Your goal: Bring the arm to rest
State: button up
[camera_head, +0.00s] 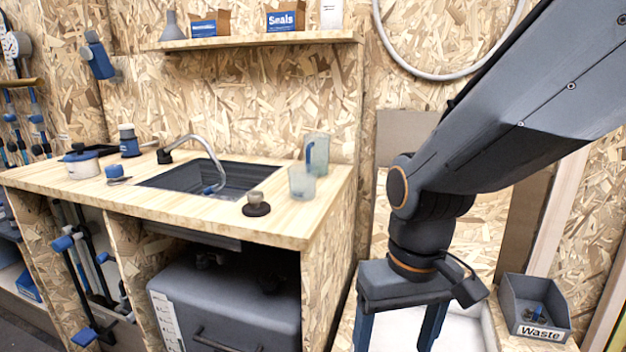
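My arm comes in from the upper right and bends down at a joint with a copper-coloured ring. My gripper (397,338) hangs at its end in the lower middle-right and points down. Its two blue fingers stand well apart, with only a pale surface showing between them. The gripper is open, and nothing shows in its grasp. The lowest ends of the fingers are cut off by the picture edge. The gripper is to the right of the wooden counter (280,222) and left of the waste bin (541,300).
The counter holds a sink (215,180), a white pot (82,162), a clear jug (317,154), a clear cup (302,182) and a dark round-based piece (256,205). A grey case (225,300) stands below. A shelf (255,40) is above. A hose loop (440,76) hangs behind my arm.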

jog(key=d+r+m+p, duration=0.2)
jog(key=d+r+p, duration=0.5)
jog(key=p, duration=0.6)
jog(key=shift+s+d+r, duration=0.2)
jog(key=shift+s+r, duration=0.15)
jog(key=shift+r, duration=0.2)
jog(key=shift+c, duration=0.3)
